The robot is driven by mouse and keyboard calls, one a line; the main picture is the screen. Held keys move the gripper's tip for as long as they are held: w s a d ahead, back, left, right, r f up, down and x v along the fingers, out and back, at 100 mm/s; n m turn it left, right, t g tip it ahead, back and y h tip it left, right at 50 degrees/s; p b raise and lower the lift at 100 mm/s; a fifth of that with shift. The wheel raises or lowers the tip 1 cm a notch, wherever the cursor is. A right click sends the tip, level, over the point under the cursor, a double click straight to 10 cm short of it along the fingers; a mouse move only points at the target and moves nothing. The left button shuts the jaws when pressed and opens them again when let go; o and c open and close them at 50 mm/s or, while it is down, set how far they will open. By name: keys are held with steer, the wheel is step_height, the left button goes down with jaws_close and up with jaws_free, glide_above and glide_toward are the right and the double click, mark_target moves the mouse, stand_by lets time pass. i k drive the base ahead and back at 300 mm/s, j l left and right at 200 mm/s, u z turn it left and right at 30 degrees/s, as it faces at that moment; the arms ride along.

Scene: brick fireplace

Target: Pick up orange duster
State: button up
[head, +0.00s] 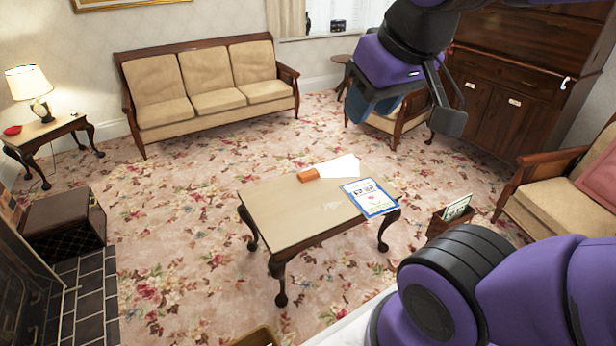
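The orange duster (309,175) lies at the far edge of the low wooden coffee table (285,212). Its short orange end points left and a flat white part (338,167) spreads to the right, next to a blue and white magazine. My gripper (416,112) hangs in the air at the upper right, well above and to the right of the table. Its two dark fingers are spread apart with nothing visible between them. It is clear of the duster.
The magazine (369,196) lies on the table's right end. A small wooden rack (447,222) stands to the right. A sofa (208,88) is against the back wall, and an armchair (565,190) is at right. Flowered carpet (180,225) is open left of the table.

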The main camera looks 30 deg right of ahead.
mark_target(307, 175)
steer(key=l, duration=0.5)
steer(key=i+l, duration=0.25)
steer(key=l, duration=0.15)
steer(key=i+l, duration=0.25)
steer(key=l, duration=0.2)
steer(key=i+l, duration=0.2)
steer(key=l, duration=0.2)
steer(key=i+l, duration=0.25)
steer(key=i, duration=0.2)
steer(key=i+l, duration=0.25)
steer(key=i, duration=0.2)
steer(key=l+z, duration=0.05)
